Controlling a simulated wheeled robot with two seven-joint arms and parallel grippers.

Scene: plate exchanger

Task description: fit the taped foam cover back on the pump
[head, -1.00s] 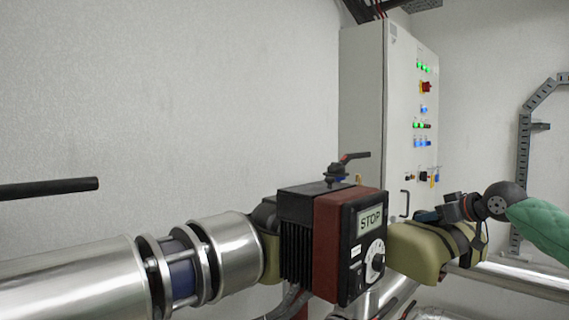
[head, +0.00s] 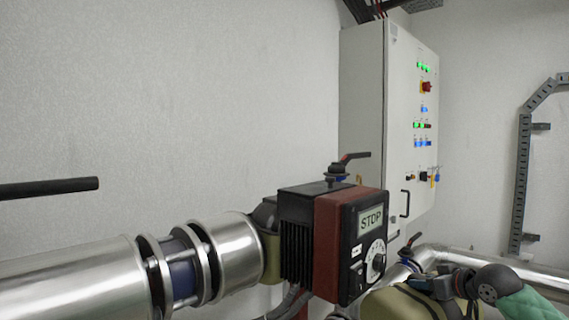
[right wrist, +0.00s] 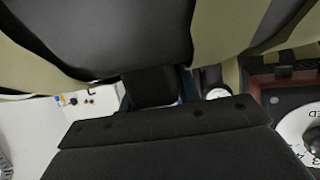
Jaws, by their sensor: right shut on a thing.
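The pump (head: 330,240) sits in the pipe line, with a black finned body, a dark red housing and a face reading STOP above a white dial. The olive foam cover (head: 392,304) with dark tape bands is low in the head view, right of and below the pump face, partly cut off by the lower edge. My right gripper (head: 428,286) is shut on the cover. In the right wrist view the cover (right wrist: 220,25) fills the top, and the pump's dial (right wrist: 304,125) shows at the right edge. The fingertips are mostly hidden. My left gripper is not in view.
Another olive foam piece (head: 272,258) sits behind the pump on the pipe. A silver clad pipe (head: 75,280) runs left. A valve lever (head: 352,157) stands above the pump. A control cabinet (head: 405,130) stands behind, and a black bar (head: 50,188) juts in at left.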

